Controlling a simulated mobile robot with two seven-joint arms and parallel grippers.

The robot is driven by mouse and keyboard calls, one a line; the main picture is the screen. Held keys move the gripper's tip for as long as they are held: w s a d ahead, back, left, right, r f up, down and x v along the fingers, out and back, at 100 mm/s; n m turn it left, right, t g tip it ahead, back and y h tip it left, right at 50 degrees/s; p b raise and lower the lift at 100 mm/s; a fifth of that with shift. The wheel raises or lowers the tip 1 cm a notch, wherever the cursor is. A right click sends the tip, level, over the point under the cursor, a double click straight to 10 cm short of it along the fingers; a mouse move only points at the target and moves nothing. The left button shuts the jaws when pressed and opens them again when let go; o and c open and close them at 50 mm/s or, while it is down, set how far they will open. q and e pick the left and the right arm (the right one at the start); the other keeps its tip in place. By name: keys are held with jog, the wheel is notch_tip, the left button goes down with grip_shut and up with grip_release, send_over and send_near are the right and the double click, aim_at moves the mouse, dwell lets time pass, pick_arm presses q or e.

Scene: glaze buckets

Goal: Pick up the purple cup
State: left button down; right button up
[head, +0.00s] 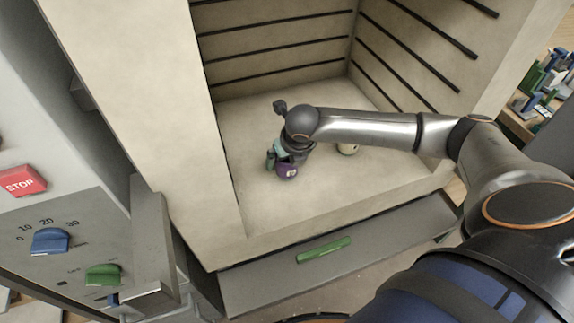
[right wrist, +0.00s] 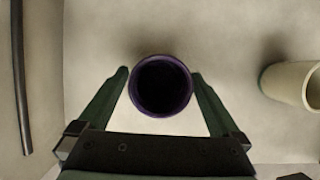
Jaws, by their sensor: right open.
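The purple cup (head: 287,170) stands on the floor of the kiln-like chamber, partly hidden by my right gripper in the head view. In the right wrist view the purple cup (right wrist: 161,86) is seen from above, its round rim and dark inside facing the camera. My right gripper (right wrist: 161,78) is open, with one green finger on each side of the cup. Small gaps seem to show between the fingers and the cup. In the head view my right gripper (head: 279,158) reaches down at the cup. My left gripper is not in view.
A cream cup (head: 348,149) stands right of the purple cup, also in the right wrist view (right wrist: 294,84). Chamber walls with dark rods (head: 280,75) enclose the back and sides. A drawer front with a green handle (head: 323,250) and a control panel (head: 62,240) are nearer.

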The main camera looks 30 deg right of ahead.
jog(key=c, duration=1.4)
jog(key=shift+r, duration=0.1)
jog(key=shift+c, duration=0.2)
